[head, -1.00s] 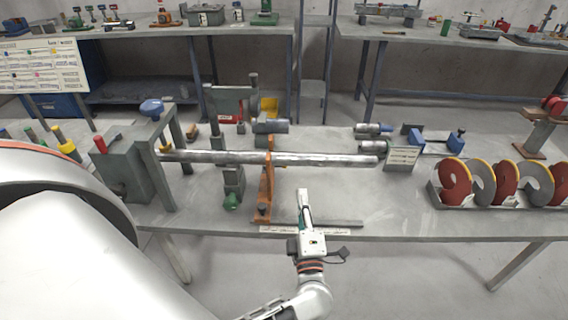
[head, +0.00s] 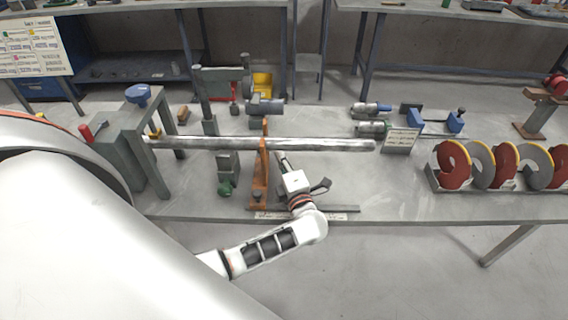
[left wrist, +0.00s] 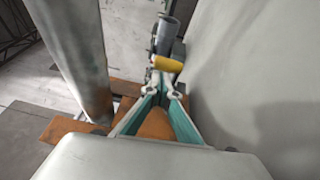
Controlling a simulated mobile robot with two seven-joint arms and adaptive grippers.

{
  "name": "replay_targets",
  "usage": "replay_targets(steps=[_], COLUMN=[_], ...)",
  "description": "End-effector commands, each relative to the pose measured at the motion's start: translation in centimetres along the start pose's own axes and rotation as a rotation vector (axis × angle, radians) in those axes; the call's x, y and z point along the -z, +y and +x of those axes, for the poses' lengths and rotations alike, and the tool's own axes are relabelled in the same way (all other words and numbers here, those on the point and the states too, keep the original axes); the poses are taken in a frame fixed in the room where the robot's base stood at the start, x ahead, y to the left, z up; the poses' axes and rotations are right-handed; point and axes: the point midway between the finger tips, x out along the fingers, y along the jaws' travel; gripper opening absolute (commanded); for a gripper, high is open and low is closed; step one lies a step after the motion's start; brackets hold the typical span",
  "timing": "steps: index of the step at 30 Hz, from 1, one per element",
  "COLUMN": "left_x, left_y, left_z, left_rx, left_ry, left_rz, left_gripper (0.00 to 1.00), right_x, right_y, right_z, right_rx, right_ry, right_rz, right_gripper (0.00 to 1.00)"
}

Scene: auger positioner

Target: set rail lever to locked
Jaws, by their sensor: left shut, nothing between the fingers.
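My left gripper (head: 281,156) is just right of the orange upright stand (head: 261,175), below the long grey shaft in the picture. In the left wrist view its green-lined fingers (left wrist: 164,92) are shut and empty, with orange metal of the stand showing behind and between them. Beyond the fingertips is a yellow cylindrical piece (left wrist: 167,64), with a grey cylinder (left wrist: 167,35) behind it. I cannot tell whether the yellow piece is the rail lever, nor read its setting. Contact between fingers and stand is unclear. My right gripper is not in view.
The long shaft (head: 320,144) crosses above the bench and fills the left of the wrist view (left wrist: 75,50). A green-knobbed post (head: 227,187) stands left of the stand. Red and grey auger discs (head: 455,165) sit at right. Bare bench (head: 380,190) lies between.

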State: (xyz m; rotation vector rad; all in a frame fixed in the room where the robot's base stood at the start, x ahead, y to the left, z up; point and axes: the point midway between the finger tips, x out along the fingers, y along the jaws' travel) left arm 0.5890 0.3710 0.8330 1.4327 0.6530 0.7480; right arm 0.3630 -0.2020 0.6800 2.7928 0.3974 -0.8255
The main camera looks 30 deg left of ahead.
Motion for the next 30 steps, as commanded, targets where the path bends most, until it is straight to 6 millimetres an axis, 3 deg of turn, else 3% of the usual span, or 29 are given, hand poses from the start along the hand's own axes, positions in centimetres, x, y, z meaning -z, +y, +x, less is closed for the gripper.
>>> replay_targets(steps=[6,30], left_x=[0.0,-0.44], left_y=[-0.02,0.02], left_z=[1.05,1.47], left_rx=[0.0,-0.007], left_ry=[0.0,0.068], left_rz=[0.0,0.0], left_gripper=[0.0,0.0], right_x=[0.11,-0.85], right_y=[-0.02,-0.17], right_z=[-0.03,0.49], right_rx=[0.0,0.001], right_ry=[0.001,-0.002], right_rz=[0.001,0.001], right_gripper=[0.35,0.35])
